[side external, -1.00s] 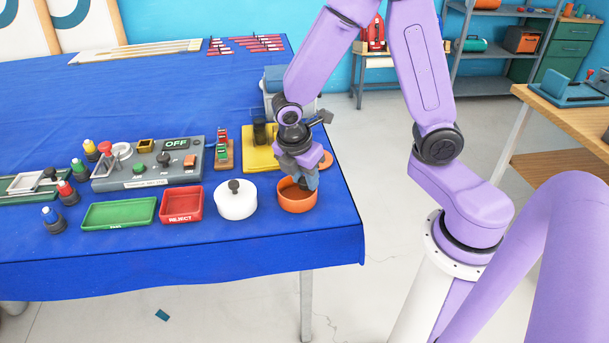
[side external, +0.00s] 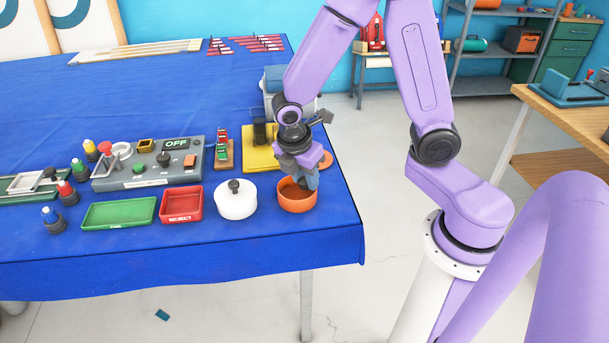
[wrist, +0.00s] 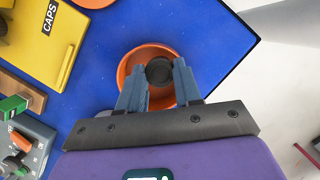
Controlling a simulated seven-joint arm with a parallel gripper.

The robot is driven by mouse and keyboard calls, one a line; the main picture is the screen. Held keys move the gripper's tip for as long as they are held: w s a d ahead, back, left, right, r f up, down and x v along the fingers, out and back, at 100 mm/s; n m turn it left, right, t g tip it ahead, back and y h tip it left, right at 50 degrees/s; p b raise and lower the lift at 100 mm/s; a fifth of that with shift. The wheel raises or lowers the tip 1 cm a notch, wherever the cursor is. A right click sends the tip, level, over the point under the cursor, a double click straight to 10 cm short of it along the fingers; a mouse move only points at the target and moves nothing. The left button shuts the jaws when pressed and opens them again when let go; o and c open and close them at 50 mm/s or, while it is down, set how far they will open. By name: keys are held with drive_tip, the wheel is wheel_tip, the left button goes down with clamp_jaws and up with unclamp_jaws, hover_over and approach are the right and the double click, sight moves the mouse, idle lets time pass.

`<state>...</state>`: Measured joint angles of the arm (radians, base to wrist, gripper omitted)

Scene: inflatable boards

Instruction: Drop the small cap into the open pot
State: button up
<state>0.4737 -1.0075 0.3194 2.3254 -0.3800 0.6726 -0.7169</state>
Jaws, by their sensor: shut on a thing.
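The open orange pot (side external: 298,203) stands near the right front corner of the blue-covered table, and it also shows in the wrist view (wrist: 126,68). My gripper (side external: 304,182) points down at the pot's mouth. In the wrist view, its blue-grey fingers (wrist: 159,80) are on either side of a small dark round cap (wrist: 159,70), and they are shut on it. The cap appears over the inside of the pot. In the side view the fingers and the pot rim hide the cap. Its exact height relative to the rim cannot be told.
A white lidded pot (side external: 236,204) stands just left of the orange pot. Further left are a red REJECT tray (side external: 181,205) and a green tray (side external: 118,212). A yellow CAPS board (side external: 258,158) lies behind. The table's right edge is close.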

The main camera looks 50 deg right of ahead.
drive_tip(key=o, duration=1.6)
drive_tip(key=shift+c, duration=0.2)
drive_tip(key=shift+r, duration=3.5)
drive_tip(key=shift+s+a+r, duration=0.15)
drive_tip(key=shift+s+a, duration=0.1)
drive_tip(key=shift+s, duration=0.25)
drive_tip(key=s+a+r+m+y, duration=0.1)
drive_tip(key=s+m, duration=0.1)
drive_tip(key=s, duration=0.7)
drive_tip(key=s+a+r+m+y, duration=0.1)
drive_tip(key=s+m+y, duration=0.1)
drive_tip(key=s, duration=0.6)
drive_tip(key=shift+s+a+r+m+y, duration=0.25)
drive_tip(key=shift+s+a+m+y, duration=0.1)
drive_tip(key=shift+m, duration=0.35)
